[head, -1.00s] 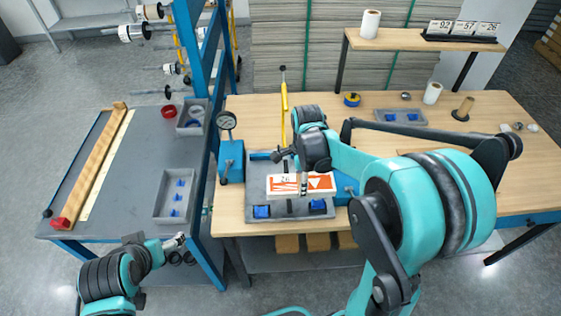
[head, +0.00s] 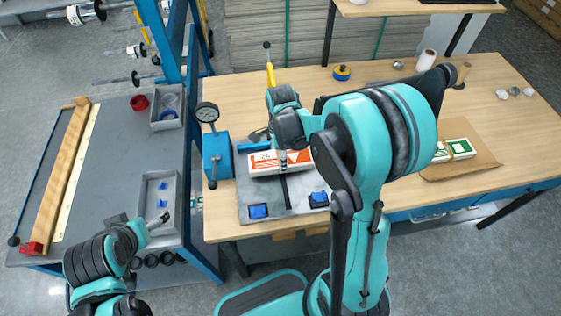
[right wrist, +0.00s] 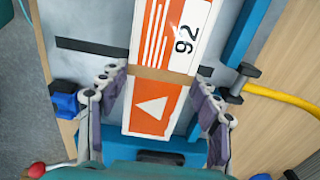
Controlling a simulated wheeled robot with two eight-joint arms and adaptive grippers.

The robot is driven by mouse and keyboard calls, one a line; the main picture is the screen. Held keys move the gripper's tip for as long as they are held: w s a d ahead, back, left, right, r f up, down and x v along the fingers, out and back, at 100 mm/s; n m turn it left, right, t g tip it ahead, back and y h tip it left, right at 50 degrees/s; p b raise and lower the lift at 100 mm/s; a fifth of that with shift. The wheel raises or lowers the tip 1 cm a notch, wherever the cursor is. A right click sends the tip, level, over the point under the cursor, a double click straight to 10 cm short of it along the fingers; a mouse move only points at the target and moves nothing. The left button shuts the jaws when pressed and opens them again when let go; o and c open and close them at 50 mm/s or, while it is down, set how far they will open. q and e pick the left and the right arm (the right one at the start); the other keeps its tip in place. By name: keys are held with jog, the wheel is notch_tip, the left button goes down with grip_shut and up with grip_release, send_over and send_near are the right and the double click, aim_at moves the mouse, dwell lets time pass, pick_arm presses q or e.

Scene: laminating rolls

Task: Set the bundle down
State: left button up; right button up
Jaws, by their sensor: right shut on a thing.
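The bundle (head: 262,164), white with orange labels and a brown band, is over the grey plate of the press fixture (head: 262,197). In the right wrist view the bundle (right wrist: 162,62) shows the number 92 and an orange panel with a white triangle. My right gripper (right wrist: 160,108) has its fingers along both long sides of the bundle and is shut on it. Whether the bundle touches the plate, I cannot tell. My left gripper (head: 166,212) hangs by the grey bench at the left, away from the bundle; its fingers are too small to read.
A blue block with a gauge (head: 217,155) stands left of the plate, and a yellow lever (head: 270,72) behind it. Blue pads (head: 258,211) sit at the plate's front. A green-and-white bundle (head: 460,147) lies on brown paper (head: 478,165) at the right.

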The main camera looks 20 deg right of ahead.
notch_tip(320, 180, down, 2)
jog(key=shift+f+b, duration=0.25)
jog(key=shift+b, duration=0.05)
jog(key=shift+f, duration=0.15)
jog(key=o, duration=1.4)
